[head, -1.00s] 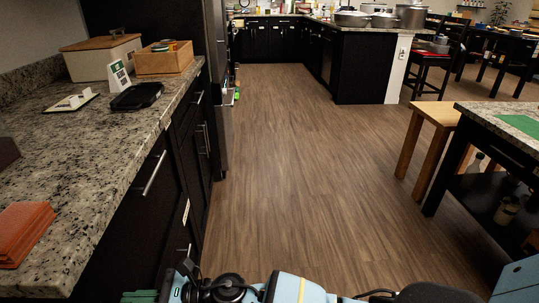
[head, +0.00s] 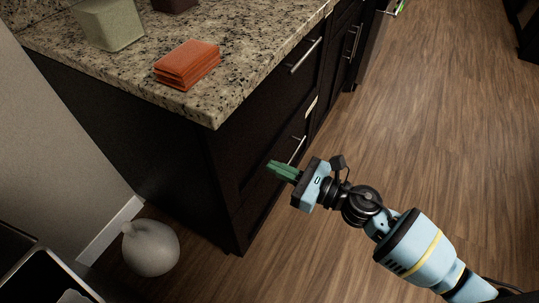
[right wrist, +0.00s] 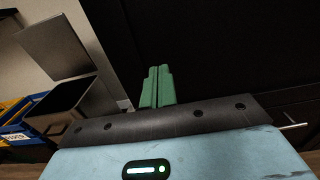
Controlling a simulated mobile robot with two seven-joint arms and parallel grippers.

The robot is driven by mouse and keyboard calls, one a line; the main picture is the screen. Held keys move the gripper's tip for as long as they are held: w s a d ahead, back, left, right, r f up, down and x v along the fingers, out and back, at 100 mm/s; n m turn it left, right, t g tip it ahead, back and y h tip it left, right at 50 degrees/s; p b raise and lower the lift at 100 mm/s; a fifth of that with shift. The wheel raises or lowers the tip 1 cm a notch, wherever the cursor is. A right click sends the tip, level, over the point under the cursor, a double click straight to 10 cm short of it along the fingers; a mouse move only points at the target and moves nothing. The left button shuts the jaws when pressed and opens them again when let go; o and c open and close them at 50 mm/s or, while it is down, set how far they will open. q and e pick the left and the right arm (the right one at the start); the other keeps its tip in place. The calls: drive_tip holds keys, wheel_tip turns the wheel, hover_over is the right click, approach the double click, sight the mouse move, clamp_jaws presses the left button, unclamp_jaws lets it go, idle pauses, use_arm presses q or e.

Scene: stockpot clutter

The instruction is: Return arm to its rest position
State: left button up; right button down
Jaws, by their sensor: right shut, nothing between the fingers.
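My right gripper (head: 283,171) shows in the head view, its arm coming in from the lower right. Its green fingers are together and hold nothing. It is in front of the dark cabinet (head: 240,190), below the counter's edge. In the right wrist view the green fingers (right wrist: 157,87) are pressed side by side, pointing toward a dark surface. My left gripper is not in view.
The granite counter (head: 120,75) carries a folded orange cloth stack (head: 187,65) and a grey-green container (head: 108,24). A pale round vase (head: 151,249) stands on the floor at the lower left. Blue and yellow bins (right wrist: 18,117) show in the wrist view. Wooden floor (head: 440,130) is clear to the right.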

drive_tip(key=shift+s+d, duration=0.4)
drive_tip(key=shift+d, duration=0.15)
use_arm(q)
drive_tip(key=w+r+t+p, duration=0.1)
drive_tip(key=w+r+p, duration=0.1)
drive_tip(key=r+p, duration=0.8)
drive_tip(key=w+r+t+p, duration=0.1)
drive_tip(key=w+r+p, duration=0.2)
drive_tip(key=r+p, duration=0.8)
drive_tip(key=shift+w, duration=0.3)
use_arm(e)
drive_tip(key=s+d+n+h, duration=0.4)
drive_tip(key=s+n, duration=0.5)
drive_tip(key=s, duration=0.2)
drive_tip(key=s+d+n+h, duration=0.4)
drive_tip(key=s+n, duration=0.4)
drive_tip(key=s, duration=0.4)
drive_tip(key=s+d+n+g+h, duration=0.1)
drive_tip(key=s+d+n+h, duration=0.4)
drive_tip(key=s+n, duration=0.4)
drive_tip(key=s, duration=0.2)
drive_tip(key=shift+s+d+n, duration=0.3)
drive_tip(key=shift+s+d, duration=0.05)
